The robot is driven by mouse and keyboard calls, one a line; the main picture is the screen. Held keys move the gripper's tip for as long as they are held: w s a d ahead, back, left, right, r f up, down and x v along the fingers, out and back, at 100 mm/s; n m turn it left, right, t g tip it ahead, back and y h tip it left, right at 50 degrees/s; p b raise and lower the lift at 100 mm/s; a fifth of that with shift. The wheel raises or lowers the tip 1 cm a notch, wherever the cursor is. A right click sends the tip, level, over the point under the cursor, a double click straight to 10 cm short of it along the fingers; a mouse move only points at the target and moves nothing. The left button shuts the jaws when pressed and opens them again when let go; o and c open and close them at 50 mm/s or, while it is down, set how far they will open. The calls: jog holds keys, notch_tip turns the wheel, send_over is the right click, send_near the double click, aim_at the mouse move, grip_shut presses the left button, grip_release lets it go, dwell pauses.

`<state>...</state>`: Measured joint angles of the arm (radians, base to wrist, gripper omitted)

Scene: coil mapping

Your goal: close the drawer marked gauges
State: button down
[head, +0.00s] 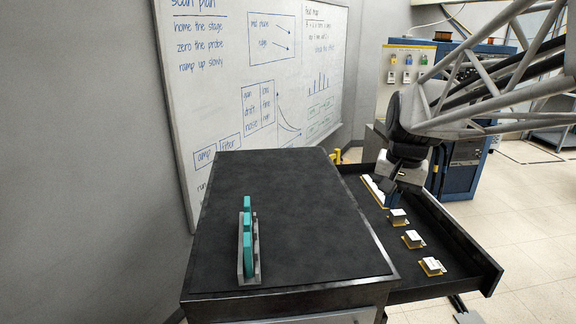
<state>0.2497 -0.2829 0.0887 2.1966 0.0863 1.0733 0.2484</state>
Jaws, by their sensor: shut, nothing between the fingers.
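An open drawer (455,258) sticks out to the right from a black-topped cabinet (290,222). No marking on the drawer is readable from here, so I cannot tell whether it is the one marked gauges. Inside are several small white-topped blocks with yellowish bases, such as the nearest one (432,266). A longer white and yellow piece (372,189) lies toward the far end. My gripper (388,191) is shut and empty, over the far part of the drawer by the longer piece. I cannot tell whether it touches anything.
A teal object in a grey stand (248,248) is on the cabinet top. A whiteboard (225,85) stands behind at the left. A blue cabinet (458,165) stands behind the drawer. Open tiled floor (530,215) lies to the right.

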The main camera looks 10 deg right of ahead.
jog(key=w+d+m+y, duration=0.1)
jog(key=w+d+m, duration=0.2)
jog(key=w+d, duration=0.75)
jog(key=w+d+f+m+y, duration=0.1)
jog(key=w+d+f+m, duration=0.2)
jog(key=d, duration=0.9)
jog(key=w+d+f+m+y, duration=0.1)
jog(key=w+d+f+m, duration=0.2)
jog(key=d, duration=0.8)
jog(key=w+d+f+m+g, duration=0.1)
jog(key=w+d+f+m, duration=0.1)
jog(key=w+d+f, duration=0.2)
jog(key=d+f, duration=0.3)
jog(key=d, duration=0.5)
jog(key=shift+w+d+m+y, duration=0.3)
jog(key=shift+m+y, duration=0.1)
jog(key=x, duration=0.3)
jog(key=a+x, duration=0.1)
jog(key=x, duration=0.3)
jog(key=a+r+x, duration=0.1)
jog(key=x, duration=0.3)
jog(key=shift+a, duration=0.85)
jog(key=shift+a, duration=0.15)
